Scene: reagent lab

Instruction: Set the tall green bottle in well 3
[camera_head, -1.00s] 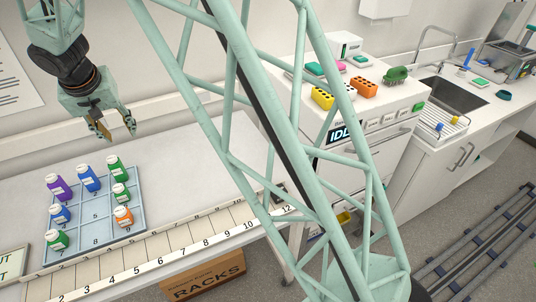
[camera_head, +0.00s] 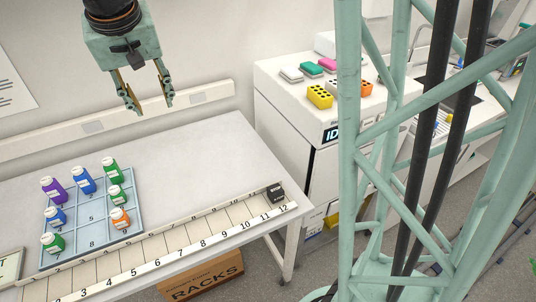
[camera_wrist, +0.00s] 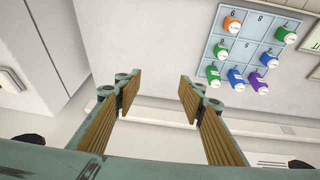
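A tall green bottle (camera_head: 110,169) with a white cap stands in the back right cell of the blue numbered tray (camera_head: 133,222); that cell's number is hidden. The bottle also shows in the wrist view (camera_wrist: 213,77). Shorter green bottles stand in the right column's middle cell (camera_head: 116,197) and the front left cell (camera_head: 54,244). My gripper (camera_head: 151,107) is open and empty, high above the back of the bench, to the right of the tray. In the wrist view my gripper's two fingers (camera_wrist: 159,92) are wide apart with nothing between them.
The tray also holds purple (camera_head: 54,190), blue (camera_head: 84,180) and orange (camera_head: 120,218) bottles. Cells 5 and 8 are empty. A numbered strip (camera_head: 190,250) runs along the bench front, with a dark block (camera_head: 275,193) near 12. The bench right of the tray is clear.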

